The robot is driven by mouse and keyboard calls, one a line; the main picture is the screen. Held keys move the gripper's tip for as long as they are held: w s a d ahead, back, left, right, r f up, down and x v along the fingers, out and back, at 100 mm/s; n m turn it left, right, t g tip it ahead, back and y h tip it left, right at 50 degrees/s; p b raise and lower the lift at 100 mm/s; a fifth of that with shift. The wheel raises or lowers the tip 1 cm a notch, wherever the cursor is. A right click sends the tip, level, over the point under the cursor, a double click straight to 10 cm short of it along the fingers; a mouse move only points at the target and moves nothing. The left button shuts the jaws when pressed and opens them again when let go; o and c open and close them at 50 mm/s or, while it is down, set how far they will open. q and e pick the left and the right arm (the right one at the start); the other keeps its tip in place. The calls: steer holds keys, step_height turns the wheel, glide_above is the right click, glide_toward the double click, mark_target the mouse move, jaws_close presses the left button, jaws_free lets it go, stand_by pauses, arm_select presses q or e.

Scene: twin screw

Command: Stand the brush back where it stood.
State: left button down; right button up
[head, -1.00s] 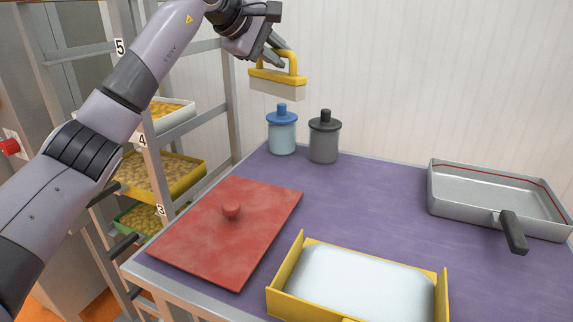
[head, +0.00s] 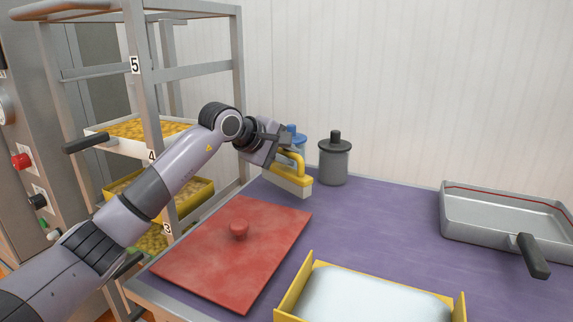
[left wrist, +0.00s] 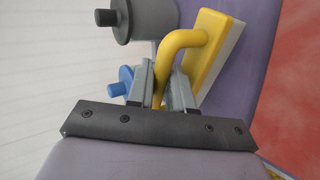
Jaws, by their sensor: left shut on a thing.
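The brush has a yellow handle and back with pale bristles. In the head view the brush (head: 293,185) is upright, bristles down, at the back left of the purple table, in front of the blue-lidded jar. My left gripper (head: 285,157) is shut on its handle. In the left wrist view the yellow brush (left wrist: 213,48) extends beyond the fingers, and the left gripper (left wrist: 162,85) closes around the handle bar. The bristles are at or very near the table top; I cannot tell if they touch. My right gripper is not in view.
The blue-lidded jar (head: 293,133) is partly hidden behind my gripper. A grey jar (head: 334,162) stands just right of it. A red board (head: 215,262) with a knob lies in front. A yellow-edged tray (head: 308,273) and a metal pan (head: 480,222) are to the right. A shelf rack (head: 152,120) stands left.

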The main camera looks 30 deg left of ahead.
arm_select(q)
steer(key=shift+f, duration=1.15)
steer(key=shift+f, duration=0.2)
steer(key=c, duration=1)
jaws_free()
steer(key=shift+r, duration=0.15)
steer(key=v, duration=1.2)
steer(key=shift+b, duration=0.4)
